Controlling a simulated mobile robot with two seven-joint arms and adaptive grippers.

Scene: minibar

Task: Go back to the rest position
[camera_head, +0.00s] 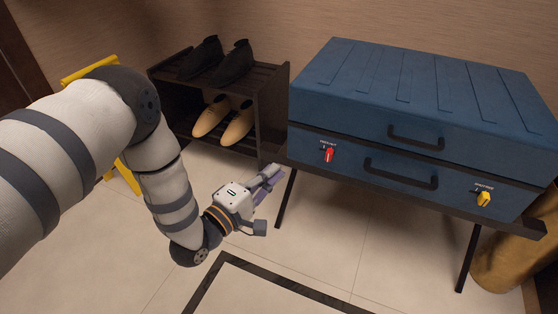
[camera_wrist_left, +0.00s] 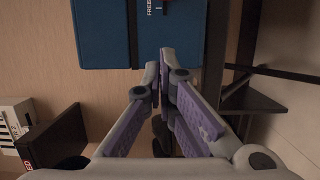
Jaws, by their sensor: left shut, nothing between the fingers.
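My left arm comes in from the left in the head view and bends down in front of the shoe rack. My left gripper (camera_head: 273,176) is shut and empty. It points right, towards the space by the left front corner of the stand under the blue case. In the left wrist view its purple-padded fingers (camera_wrist_left: 160,75) come together at the tips, with the blue case (camera_wrist_left: 105,35) beyond them. The closed blue case (camera_head: 420,95) has two dark handles, a red switch (camera_head: 328,155) and a yellow switch (camera_head: 484,199). My right gripper is in neither view.
A dark shoe rack (camera_head: 272,110) stands behind my left arm, with black shoes (camera_head: 234,62) on top and tan shoes (camera_head: 238,124) below. The case rests on a dark low stand (camera_head: 400,194). A yellow object (camera_head: 92,68) is partly hidden by my arm. The tiled floor in front is clear.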

